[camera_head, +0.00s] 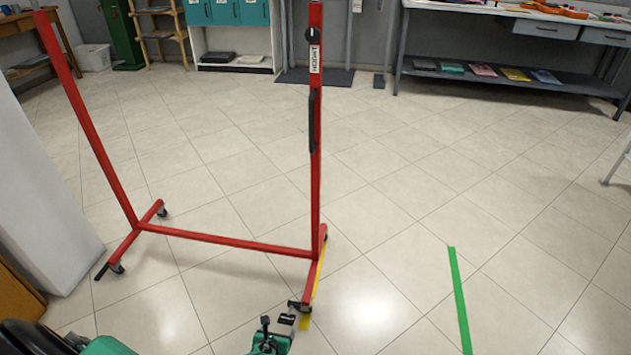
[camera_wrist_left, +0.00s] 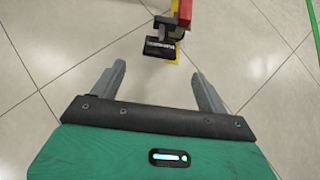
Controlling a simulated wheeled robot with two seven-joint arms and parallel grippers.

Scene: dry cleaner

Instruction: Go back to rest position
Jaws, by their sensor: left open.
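My left gripper (camera_head: 284,326) is at the bottom middle of the head view, beside the near caster of a red wheeled rack (camera_head: 225,241). In the left wrist view its two grey fingers (camera_wrist_left: 158,78) stand wide apart with only floor tiles between them, so it is open and empty. The red end of the rack's foot (camera_wrist_left: 187,14) and its black caster (camera_wrist_left: 160,47) show beyond the fingertips, apart from them in the picture. My right gripper is in neither view.
A grey-white panel (camera_head: 40,190) stands at the left. A long table (camera_head: 500,76) with a lower shelf stands at the back right, and teal cabinets (camera_head: 228,12) at the back. Green tape (camera_head: 459,300) marks the floor at the right. The middle-right floor is clear.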

